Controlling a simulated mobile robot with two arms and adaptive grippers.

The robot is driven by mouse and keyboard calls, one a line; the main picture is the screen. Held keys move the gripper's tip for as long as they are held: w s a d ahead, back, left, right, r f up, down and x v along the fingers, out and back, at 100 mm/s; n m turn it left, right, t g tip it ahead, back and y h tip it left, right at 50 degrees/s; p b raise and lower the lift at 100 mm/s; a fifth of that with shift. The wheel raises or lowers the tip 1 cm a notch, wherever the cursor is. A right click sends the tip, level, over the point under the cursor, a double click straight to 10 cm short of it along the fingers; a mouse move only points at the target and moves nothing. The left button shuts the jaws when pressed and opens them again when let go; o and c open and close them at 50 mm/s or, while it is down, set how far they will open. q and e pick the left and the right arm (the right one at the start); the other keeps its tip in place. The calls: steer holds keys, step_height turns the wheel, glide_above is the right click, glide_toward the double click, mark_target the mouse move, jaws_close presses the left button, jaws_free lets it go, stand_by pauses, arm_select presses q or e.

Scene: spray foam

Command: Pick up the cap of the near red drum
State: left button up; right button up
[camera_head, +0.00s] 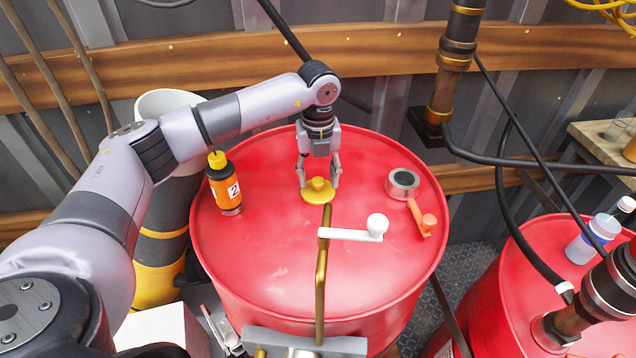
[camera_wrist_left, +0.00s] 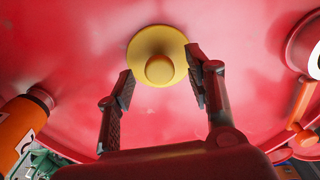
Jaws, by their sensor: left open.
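The near red drum (camera_head: 270,255) stands in the middle of the head view. Its yellow cap (camera_head: 318,194), a disc with a round knob, lies on the drum top toward the far side. In the left wrist view the cap (camera_wrist_left: 157,45) is at the upper middle. My left gripper (camera_head: 319,183) is pointed down over the cap, open, with its fingers on either side of the knob. In the left wrist view its fingertips (camera_wrist_left: 160,75) are spread at the cap's edges, with nothing held. I cannot tell whether they touch it. My right gripper is not in view.
On the drum top are an orange bottle (camera_head: 223,184) at left, a white crank handle (camera_head: 350,234) in front of the cap, a silver tape roll (camera_head: 402,184) and an orange tool (camera_head: 421,217) at right. A second red drum (camera_head: 497,300) with a hose stands right.

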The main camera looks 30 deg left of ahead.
arm_select(q)
steer(key=shift+f, duration=1)
jaws_close()
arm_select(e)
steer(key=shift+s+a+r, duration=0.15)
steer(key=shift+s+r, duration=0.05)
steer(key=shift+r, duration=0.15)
arm_select(q)
steer(key=shift+r, duration=0.1)
